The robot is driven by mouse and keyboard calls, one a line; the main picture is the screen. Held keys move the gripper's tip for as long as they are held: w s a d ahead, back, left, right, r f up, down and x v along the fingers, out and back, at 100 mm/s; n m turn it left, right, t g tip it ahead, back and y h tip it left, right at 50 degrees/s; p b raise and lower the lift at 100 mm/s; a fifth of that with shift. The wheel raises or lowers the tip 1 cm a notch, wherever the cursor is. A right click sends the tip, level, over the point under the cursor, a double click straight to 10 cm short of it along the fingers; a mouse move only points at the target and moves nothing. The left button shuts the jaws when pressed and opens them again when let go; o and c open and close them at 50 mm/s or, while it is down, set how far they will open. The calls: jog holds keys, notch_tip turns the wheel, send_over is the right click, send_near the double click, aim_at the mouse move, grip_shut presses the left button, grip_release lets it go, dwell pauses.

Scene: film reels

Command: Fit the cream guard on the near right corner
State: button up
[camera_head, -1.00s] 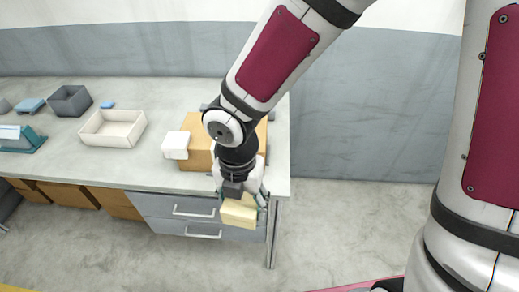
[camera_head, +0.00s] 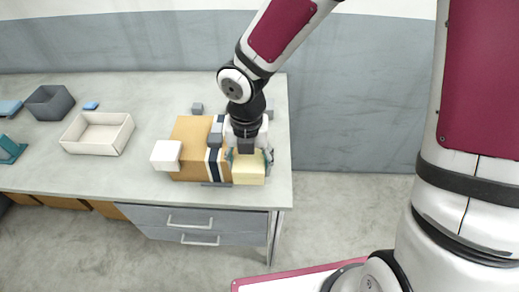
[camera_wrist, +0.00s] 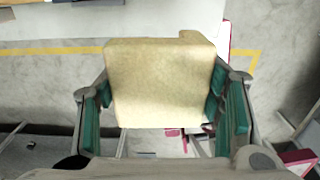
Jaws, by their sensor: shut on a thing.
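The cream guard (camera_head: 248,172) is a pale yellow block at the near right end of the brown box (camera_head: 189,165). My gripper (camera_head: 248,158) is above the guard and shut on it. In the wrist view the guard (camera_wrist: 160,85) fills the space between the teal finger pads of my gripper (camera_wrist: 165,110). A white guard (camera_head: 166,154) sits on the box's near left corner. A dark and white band (camera_head: 214,155) crosses the box just left of the cream guard. The box corner behind the guard is hidden, so I cannot tell whether the guard touches it.
The box stands on a grey table (camera_head: 140,183) close to its right edge. Small grey blocks (camera_head: 197,107) stand around the box. An open cream tray (camera_head: 97,133) and a dark grey bin (camera_head: 49,102) are to the left. The tabletop between tray and box is clear.

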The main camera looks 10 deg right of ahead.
jog(key=w+d, duration=0.1)
jog(key=w, duration=0.1)
jog(key=w+d, duration=0.1)
jog(key=w, duration=0.1)
jog(key=w+d, duration=0.1)
jog(key=w, duration=0.1)
jog(key=shift+w+d+f, duration=0.2)
jog(key=shift+w+f, duration=0.15)
jog(key=shift+w, duration=0.05)
jog(key=shift+w+f+p, duration=0.1)
jog(key=shift+f+p, duration=0.4)
jog(key=shift+f, duration=1.3)
jog(key=shift+f, duration=0.15)
jog(key=shift+f, duration=0.35)
jog(key=shift+f, duration=0.1)
jog(key=o, duration=1.1)
jog(key=shift+o, duration=0.2)
